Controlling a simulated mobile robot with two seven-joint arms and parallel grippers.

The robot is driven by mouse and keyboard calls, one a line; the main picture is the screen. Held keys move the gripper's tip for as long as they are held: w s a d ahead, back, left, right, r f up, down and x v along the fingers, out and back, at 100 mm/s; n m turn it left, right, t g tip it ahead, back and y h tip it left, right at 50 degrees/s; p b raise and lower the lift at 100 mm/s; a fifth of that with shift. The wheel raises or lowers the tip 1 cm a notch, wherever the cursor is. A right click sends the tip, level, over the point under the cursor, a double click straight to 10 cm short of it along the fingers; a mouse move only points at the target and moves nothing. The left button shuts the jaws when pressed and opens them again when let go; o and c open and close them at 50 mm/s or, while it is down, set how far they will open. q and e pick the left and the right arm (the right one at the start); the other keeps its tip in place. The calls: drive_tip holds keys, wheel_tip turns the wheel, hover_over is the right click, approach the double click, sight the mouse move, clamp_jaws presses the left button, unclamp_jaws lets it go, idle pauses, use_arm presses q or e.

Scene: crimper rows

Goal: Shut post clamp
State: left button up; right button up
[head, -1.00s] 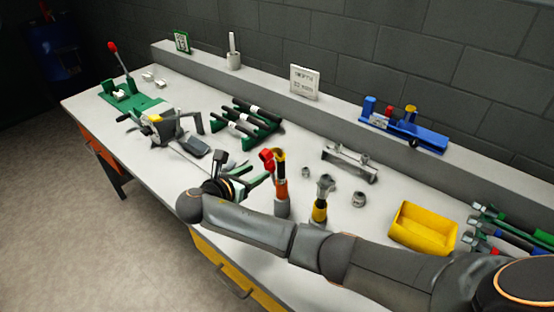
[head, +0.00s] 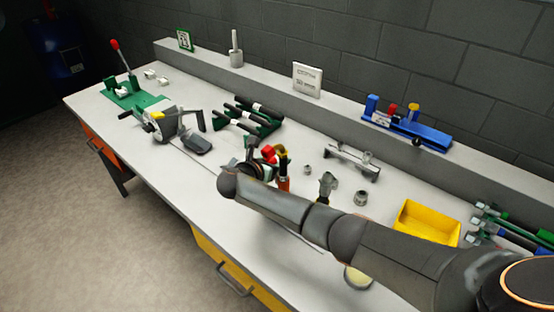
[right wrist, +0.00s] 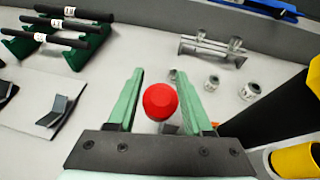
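A red rounded knob (right wrist: 160,101) shows between the two green fingers of my right gripper (right wrist: 158,80) in the right wrist view. The fingers stand open on either side, with gaps, and I see no grip on it. In the head view the red part (head: 268,153) is at my right gripper (head: 256,165), beside an upright tool with an orange handle (head: 284,183). Whether the red knob belongs to the post clamp cannot be told; its lower part is hidden. A green fixture (head: 132,97) with a raised red-tipped lever stands at the far left. My left gripper is out of view.
A black-and-yellow part (right wrist: 312,90) stands close right of my right gripper. A bar rack (head: 243,117), crank device (head: 170,125), metal bracket (head: 350,162) and yellow tray (head: 428,222) are around. A blue fixture (head: 405,130) sits on the back ledge.

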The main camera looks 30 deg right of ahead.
clamp_jaws()
idle(1.3)
